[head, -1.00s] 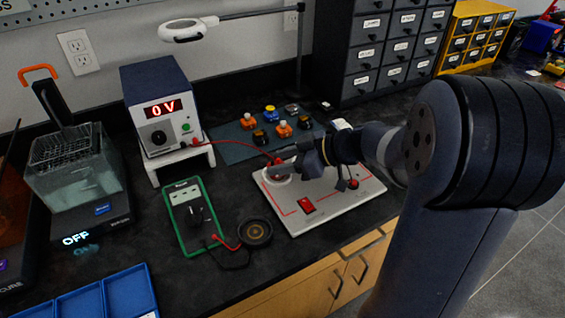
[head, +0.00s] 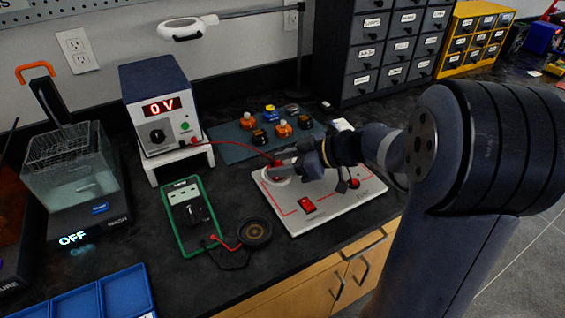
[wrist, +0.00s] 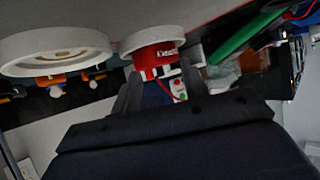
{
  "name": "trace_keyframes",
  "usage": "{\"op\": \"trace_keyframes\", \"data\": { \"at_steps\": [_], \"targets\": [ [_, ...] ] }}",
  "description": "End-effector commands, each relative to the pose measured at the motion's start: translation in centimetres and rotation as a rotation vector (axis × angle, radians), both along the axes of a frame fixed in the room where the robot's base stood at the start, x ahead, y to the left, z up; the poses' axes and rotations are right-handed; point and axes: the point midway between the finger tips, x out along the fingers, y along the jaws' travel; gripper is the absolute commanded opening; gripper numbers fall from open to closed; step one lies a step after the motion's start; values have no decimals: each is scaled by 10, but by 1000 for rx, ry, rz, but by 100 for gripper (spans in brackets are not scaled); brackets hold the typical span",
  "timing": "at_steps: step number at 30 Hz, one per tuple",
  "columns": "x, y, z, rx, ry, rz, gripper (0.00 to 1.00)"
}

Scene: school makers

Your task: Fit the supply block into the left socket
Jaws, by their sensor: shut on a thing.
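My gripper (head: 284,160) is shut on the red supply block (wrist: 153,62), which has a white label. In the head view the supply block (head: 277,164) shows as a small red patch at the fingertips, over the left socket (head: 274,180) of the pale board (head: 305,220). In the wrist view the block's end meets the rim of a white ring socket (wrist: 153,39). I cannot tell how deep it sits. A second white ring (wrist: 55,50) shows beside it in the wrist view. My arm hides part of the board.
A red lead (head: 237,146) runs from the power supply (head: 160,106), reading 0 V, to the block. A green-edged multimeter (head: 188,215) and a round black dish (head: 255,232) lie left of the board. Several small parts stand on a mat (head: 228,146) behind it.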

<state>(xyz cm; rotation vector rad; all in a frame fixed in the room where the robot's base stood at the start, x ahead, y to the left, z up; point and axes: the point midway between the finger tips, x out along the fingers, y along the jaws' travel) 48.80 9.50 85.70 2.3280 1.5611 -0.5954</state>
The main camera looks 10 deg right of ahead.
Motion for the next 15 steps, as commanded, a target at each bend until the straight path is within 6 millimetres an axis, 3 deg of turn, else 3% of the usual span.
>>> {"op": "trace_keyframes", "data": {
  "at_steps": [8, 9, 12, 15],
  "targets": [
    [0, 0, -5, 0, 0, 0, 20],
    [0, 0, -4, 0, 0, 0, 45],
    [0, 0, -4, 0, 0, 0, 51],
    [0, 0, -4, 0, 0, 0, 51]
  ]
}}
